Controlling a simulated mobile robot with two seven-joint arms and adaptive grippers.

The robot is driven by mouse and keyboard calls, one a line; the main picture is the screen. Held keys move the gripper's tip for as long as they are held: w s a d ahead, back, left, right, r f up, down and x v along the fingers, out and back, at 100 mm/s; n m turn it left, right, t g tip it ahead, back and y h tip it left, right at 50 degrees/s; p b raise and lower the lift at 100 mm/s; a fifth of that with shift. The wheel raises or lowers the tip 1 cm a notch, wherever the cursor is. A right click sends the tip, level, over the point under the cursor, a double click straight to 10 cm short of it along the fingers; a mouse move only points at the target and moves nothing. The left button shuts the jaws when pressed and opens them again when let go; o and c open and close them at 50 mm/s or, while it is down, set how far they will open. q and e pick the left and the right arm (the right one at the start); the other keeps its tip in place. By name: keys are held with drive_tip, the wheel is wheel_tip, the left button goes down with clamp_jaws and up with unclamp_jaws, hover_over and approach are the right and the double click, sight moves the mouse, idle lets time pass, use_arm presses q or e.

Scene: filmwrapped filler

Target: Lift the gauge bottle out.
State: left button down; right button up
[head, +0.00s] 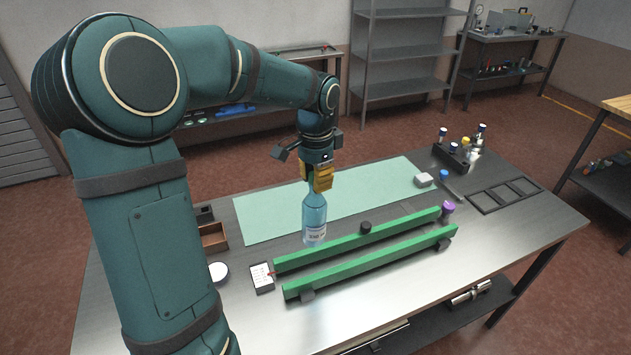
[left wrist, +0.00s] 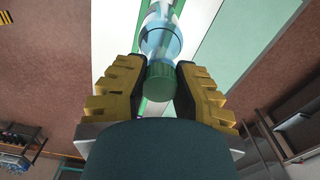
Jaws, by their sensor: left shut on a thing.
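The gauge bottle (head: 314,219) is a clear, light-blue bottle with a white label, upright in the head view at the left end of the green rails. My left gripper (head: 321,180) is above it and shut on its neck; the fingers hide the top. In the left wrist view the yellow-padded fingers of my left gripper (left wrist: 160,88) stand either side of the bottle's green cap (left wrist: 160,83). The clear body of the gauge bottle (left wrist: 160,40) extends beyond them. Whether its base touches anything is hard to tell. My right gripper is out of view.
Two green rails (head: 375,263) run across the metal table (head: 520,240). A pale green mat (head: 262,215) lies behind them. A small open wooden box (head: 213,238), a white round dish (head: 218,272) and a card (head: 262,278) lie left. A rack with several bottles (head: 452,155) stands back right.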

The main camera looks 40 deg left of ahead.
use_arm(q)
drive_tip(key=shift+r, duration=1.6)
